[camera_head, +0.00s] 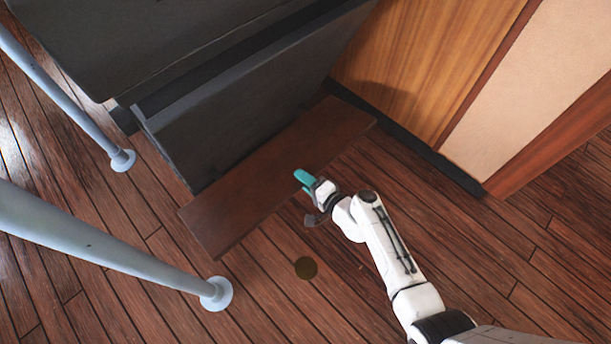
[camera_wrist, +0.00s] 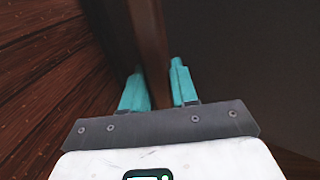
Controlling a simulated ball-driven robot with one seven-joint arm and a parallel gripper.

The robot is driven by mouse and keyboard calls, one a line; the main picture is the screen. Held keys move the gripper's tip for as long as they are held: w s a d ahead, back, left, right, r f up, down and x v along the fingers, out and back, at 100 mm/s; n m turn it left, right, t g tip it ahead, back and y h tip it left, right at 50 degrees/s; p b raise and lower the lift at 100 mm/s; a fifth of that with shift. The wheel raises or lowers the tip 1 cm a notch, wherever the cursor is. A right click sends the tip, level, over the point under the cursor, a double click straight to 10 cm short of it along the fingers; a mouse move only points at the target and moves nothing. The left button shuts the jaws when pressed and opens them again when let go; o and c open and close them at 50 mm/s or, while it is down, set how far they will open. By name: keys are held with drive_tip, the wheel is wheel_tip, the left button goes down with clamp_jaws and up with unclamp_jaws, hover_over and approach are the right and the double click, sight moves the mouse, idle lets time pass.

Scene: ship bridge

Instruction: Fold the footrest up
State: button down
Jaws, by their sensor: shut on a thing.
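The footrest (camera_head: 250,185) is a long dark brown board that sticks out low from the foot of the dark console (camera_head: 235,105). In the head view it looks folded down, roughly level above the floor. My gripper (camera_head: 304,181) is at the outer long edge of the board, right of its middle, with teal fingers. In the wrist view the board's edge (camera_wrist: 150,35) runs between the two fingers of my gripper (camera_wrist: 157,85), one on each side, so the gripper is shut on the footrest. The fingertips are partly hidden in the head view.
Two pale blue-grey rails (camera_head: 100,243) (camera_head: 65,90) stand on round floor flanges at the left. A wood-panelled wall (camera_head: 430,60) closes the right side behind the board. The floor in front is otherwise clear.

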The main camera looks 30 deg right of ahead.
drive_tip(key=r+p, duration=0.2)
drive_tip(key=p, duration=0.1)
drive_tip(key=w+r+g+p, duration=0.1)
drive_tip(key=r+p, duration=0.1)
drive_tip(key=p, duration=0.1)
drive_tip(key=w+r+g+p, duration=0.1)
drive_tip(key=r+p, duration=0.1)
drive_tip(key=p, duration=0.1)
drive_tip(key=shift+w+a+r+h, duration=0.1)
drive_tip(key=shift+a+r+h, duration=0.2)
drive_tip(key=shift+a+h, duration=0.1)
drive_tip(key=w+r+p, duration=0.1)
drive_tip(key=p, duration=0.1)
drive_tip(key=r+g+p, duration=0.1)
drive_tip(key=p, duration=0.1)
drive_tip(key=shift+w+a+r+g, duration=0.2)
drive_tip(key=shift+w+r+g, duration=0.05)
drive_tip(key=shift+w+g, duration=0.1)
drive_tip(key=w+a+r+p, duration=0.2)
drive_tip(key=w+r+p, duration=0.2)
drive_tip(key=w+r, duration=0.3)
drive_tip(key=shift+w+a, duration=0.15)
drive_tip(key=shift+a, duration=0.05)
drive_tip(key=c, duration=1)
unclamp_jaws()
drive_tip(key=shift+f, duration=0.1)
drive_tip(key=shift+o, duration=0.2)
